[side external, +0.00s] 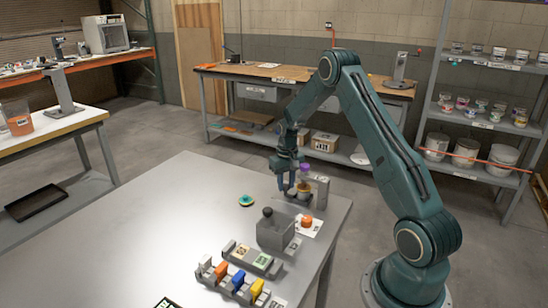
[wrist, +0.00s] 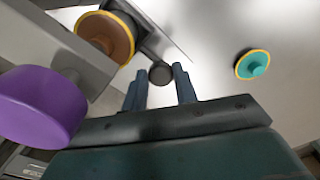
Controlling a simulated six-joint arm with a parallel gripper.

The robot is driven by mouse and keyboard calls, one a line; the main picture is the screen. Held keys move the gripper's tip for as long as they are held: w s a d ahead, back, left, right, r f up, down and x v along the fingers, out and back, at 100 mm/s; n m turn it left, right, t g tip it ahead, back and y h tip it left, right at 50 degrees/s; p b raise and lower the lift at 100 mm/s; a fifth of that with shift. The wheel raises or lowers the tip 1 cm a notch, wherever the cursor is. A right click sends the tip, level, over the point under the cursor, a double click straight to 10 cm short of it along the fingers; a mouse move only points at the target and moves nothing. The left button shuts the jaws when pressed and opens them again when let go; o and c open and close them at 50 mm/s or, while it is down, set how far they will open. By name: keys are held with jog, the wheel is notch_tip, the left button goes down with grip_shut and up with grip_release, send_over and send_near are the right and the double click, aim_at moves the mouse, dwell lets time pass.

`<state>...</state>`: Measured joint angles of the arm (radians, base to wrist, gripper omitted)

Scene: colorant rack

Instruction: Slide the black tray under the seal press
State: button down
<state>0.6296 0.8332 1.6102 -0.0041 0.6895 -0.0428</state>
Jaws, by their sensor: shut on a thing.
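The black tray (wrist: 152,38) lies on the grey table in the wrist view, with a round dark knob (wrist: 160,73) at its near end. My gripper (wrist: 160,84) is shut on this knob, one finger on each side. A brown disc with a yellow rim (wrist: 108,36) sits at the tray, partly covered by the grey arm of the seal press (wrist: 62,50). The press has a purple knob (wrist: 37,106). In the side view, my gripper (side external: 291,187) is low beside the press (side external: 321,190), and the tray is mostly hidden there.
A teal disc with a yellow rim (side external: 246,200) lies apart on the table. A grey box with a dark ball on top (side external: 275,232), an orange piece (side external: 306,222) and a rack of coloured blocks (side external: 238,280) stand nearer the camera. The table's left side is clear.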

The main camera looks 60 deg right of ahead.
jog(key=c, duration=1.2)
grip_release()
jog(key=shift+s+d, duration=0.1)
jog(key=shift+s, duration=0.25)
jog(key=shift+o, duration=0.5)
jog(key=shift+w, duration=0.1)
jog(key=shift+w+r, duration=0.1)
jog(key=shift+r, duration=0.05)
notch_tip(320, 180, up, 14)
jog(key=shift+f, duration=0.2)
